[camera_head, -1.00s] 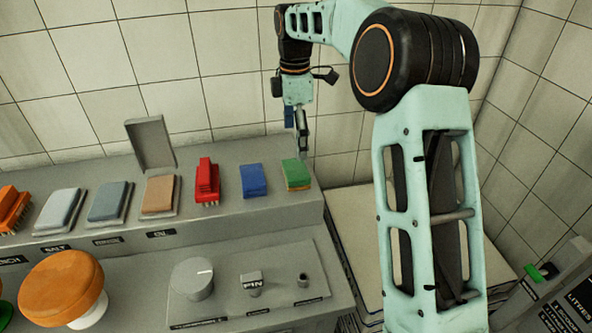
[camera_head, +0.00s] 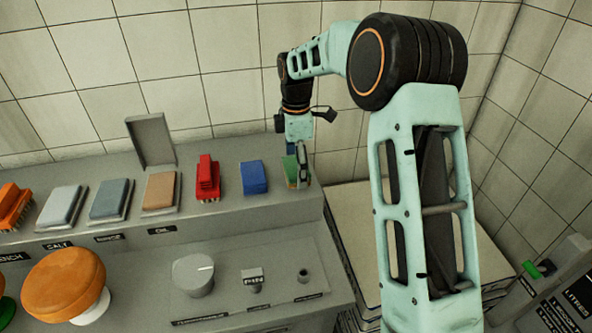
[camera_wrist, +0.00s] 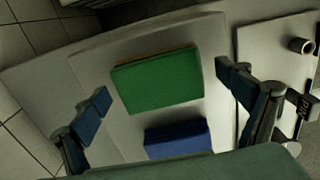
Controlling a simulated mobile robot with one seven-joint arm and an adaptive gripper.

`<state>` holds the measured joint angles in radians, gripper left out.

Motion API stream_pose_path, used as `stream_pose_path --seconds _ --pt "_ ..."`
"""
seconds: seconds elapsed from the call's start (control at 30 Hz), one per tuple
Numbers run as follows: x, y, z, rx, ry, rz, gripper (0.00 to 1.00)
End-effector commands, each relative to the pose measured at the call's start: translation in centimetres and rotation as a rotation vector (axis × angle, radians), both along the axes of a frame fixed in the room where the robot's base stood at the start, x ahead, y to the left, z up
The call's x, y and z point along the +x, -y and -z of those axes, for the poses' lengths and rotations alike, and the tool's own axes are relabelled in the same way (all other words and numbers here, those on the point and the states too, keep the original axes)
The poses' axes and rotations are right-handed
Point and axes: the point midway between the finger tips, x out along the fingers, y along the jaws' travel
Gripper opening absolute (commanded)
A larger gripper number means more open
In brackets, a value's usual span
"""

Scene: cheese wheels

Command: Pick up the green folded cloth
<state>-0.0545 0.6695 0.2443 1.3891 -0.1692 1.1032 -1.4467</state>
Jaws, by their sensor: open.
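The green folded cloth (camera_head: 289,168) lies on the raised grey shelf near its right end, partly hidden behind my gripper in the head view. In the wrist view the green cloth (camera_wrist: 157,80) lies flat between my open fingers, with a thin orange-brown edge along its far side. My gripper (camera_head: 300,180) is low over the cloth and points down. In the wrist view the fingers of my gripper (camera_wrist: 163,92) stand apart on either side of the cloth, with a visible gap to it on both sides. Nothing is held.
A blue folded cloth (camera_head: 254,178) lies just left of the green one; it also shows in the wrist view (camera_wrist: 178,138). A red brush (camera_head: 208,178) and several pads stand further left. A lower panel with a knob (camera_head: 193,275) is in front. A tiled wall is behind.

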Motion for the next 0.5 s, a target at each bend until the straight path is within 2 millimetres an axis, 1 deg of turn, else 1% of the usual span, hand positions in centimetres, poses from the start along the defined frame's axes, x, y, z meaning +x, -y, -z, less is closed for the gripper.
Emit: stream_pose_path --seconds 0.03,0.07,0.4,0.43,0.5 --pt "0.01 0.00 -0.01 0.000 0.000 0.000 0.91" --pt "0.01 0.00 -0.02 0.000 0.000 0.000 0.87" --pt "0.01 0.00 -0.05 0.000 0.000 0.000 0.50" --pt "0.01 0.00 -0.05 0.000 0.000 0.000 0.48" --pt "0.01 0.00 -0.05 0.000 0.000 0.000 0.48"
